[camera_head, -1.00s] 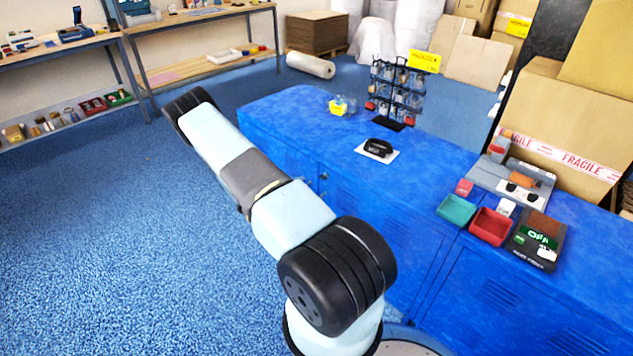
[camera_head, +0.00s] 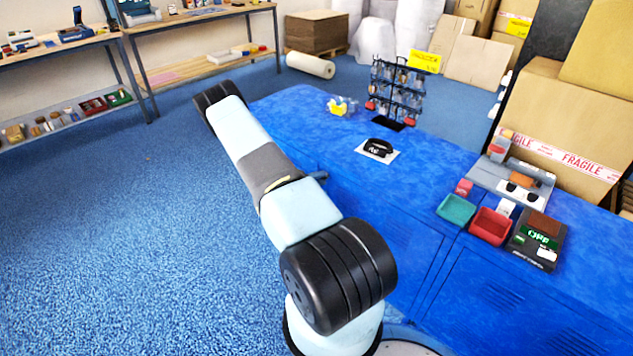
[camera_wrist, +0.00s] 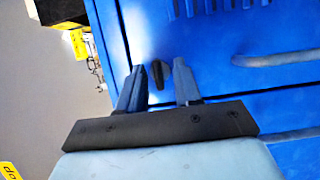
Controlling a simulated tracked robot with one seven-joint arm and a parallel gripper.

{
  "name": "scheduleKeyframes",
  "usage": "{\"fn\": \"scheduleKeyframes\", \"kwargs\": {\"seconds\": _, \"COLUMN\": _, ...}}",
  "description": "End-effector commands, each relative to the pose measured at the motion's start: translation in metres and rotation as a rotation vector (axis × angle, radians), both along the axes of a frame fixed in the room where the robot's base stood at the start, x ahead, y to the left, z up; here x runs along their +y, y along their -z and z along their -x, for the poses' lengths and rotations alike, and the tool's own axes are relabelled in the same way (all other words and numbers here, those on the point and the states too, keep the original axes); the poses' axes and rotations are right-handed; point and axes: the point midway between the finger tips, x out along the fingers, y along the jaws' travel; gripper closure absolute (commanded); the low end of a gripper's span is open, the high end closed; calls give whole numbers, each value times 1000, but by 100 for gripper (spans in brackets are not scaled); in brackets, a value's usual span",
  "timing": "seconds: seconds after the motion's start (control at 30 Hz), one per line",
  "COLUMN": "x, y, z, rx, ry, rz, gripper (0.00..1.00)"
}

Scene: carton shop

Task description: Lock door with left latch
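The blue cabinet door (camera_wrist: 205,55) fills much of the wrist view, with vent slots near its top edge. A small dark latch (camera_wrist: 157,74) sits on the blue face close to a panel edge. My gripper (camera_wrist: 159,66) is open, with its two grey fingers apart and the latch showing between their tips. I cannot tell whether either finger touches it. In the head view the blue cabinet (camera_head: 395,235) stands right of my arm, which hides the gripper and the latch.
A grey bar handle (camera_wrist: 275,58) crosses the blue front at right in the wrist view. On the counter are a wire display rack (camera_head: 397,90), a black item on a white card (camera_head: 378,149), a teal tray (camera_head: 456,209) and a red tray (camera_head: 490,227). Open blue floor lies left.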

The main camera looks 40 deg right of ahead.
Motion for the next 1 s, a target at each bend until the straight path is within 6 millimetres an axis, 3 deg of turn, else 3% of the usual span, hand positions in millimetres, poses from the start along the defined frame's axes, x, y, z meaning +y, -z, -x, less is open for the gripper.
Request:
{"fn": "scheduleKeyframes", "kwargs": {"seconds": 0.33, "x": 0, "y": 0, "z": 0, "rx": 1, "ry": 0, "rz": -1, "gripper": 100}}
{"fn": "scheduleKeyframes", "kwargs": {"seconds": 0.5, "x": 0, "y": 1, "z": 0, "rx": 0, "ry": 0, "rz": -2, "gripper": 100}}
{"fn": "scheduleKeyframes", "kwargs": {"seconds": 0.53, "x": 15, "y": 1, "z": 0, "rx": 2, "ry": -1, "rz": -3, "gripper": 100}}
{"fn": "scheduleKeyframes", "kwargs": {"seconds": 0.67, "x": 2, "y": 1, "z": 1, "rx": 7, "ry": 2, "rz": -2, "gripper": 100}}
{"fn": "scheduleKeyframes", "kwargs": {"seconds": 1.0, "x": -2, "y": 3, "z": 2, "rx": 148, "ry": 2, "rz": 10, "gripper": 100}}
